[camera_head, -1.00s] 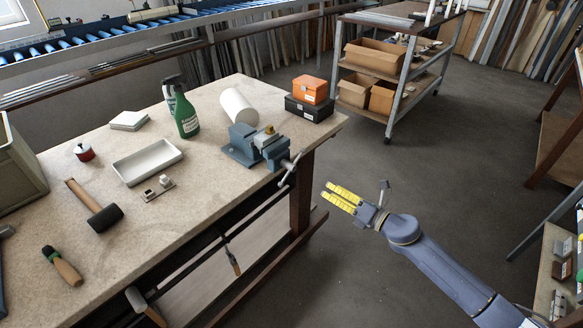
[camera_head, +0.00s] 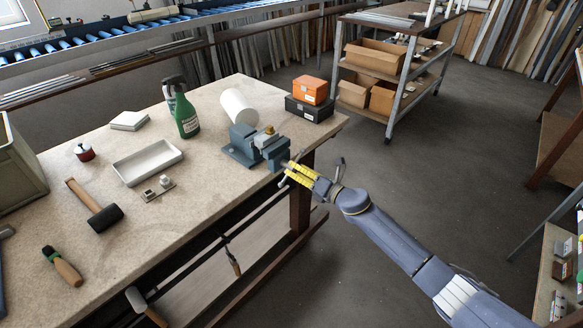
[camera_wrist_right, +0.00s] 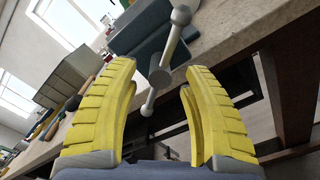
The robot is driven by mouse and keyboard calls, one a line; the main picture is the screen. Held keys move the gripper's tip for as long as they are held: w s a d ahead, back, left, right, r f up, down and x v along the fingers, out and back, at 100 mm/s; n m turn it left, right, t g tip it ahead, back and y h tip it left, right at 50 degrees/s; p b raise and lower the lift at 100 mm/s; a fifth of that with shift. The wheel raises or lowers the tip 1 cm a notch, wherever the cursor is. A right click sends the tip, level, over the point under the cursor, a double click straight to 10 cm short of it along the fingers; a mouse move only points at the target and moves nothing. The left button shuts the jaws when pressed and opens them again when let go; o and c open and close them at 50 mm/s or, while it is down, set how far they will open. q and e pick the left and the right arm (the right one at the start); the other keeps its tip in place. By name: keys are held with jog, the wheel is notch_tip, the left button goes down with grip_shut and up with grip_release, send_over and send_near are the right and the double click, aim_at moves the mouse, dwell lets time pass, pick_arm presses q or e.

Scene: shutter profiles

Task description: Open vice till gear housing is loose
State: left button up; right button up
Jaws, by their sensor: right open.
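The blue-grey vice (camera_head: 252,148) stands at the right front edge of the bench. A small brass-coloured part, seemingly the gear housing (camera_head: 269,131), sits at the top of its jaws. The vice's handle (camera_wrist_right: 166,60), a grey bar with ball ends through a screw head, lies ahead of and between my right fingers in the right wrist view. My right gripper (camera_head: 292,173) has yellow ridged fingers. It is open at the handle, and I see no finger closed on the bar (camera_wrist_right: 160,108). My left gripper is not in view.
A white roll (camera_head: 239,106), a green spray bottle (camera_head: 186,118) and an orange box (camera_head: 310,89) on a black case (camera_head: 309,109) stand behind the vice. A white tray (camera_head: 148,162) and a mallet (camera_head: 95,207) lie left.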

jog(key=shift+x, duration=1.25)
grip_shut()
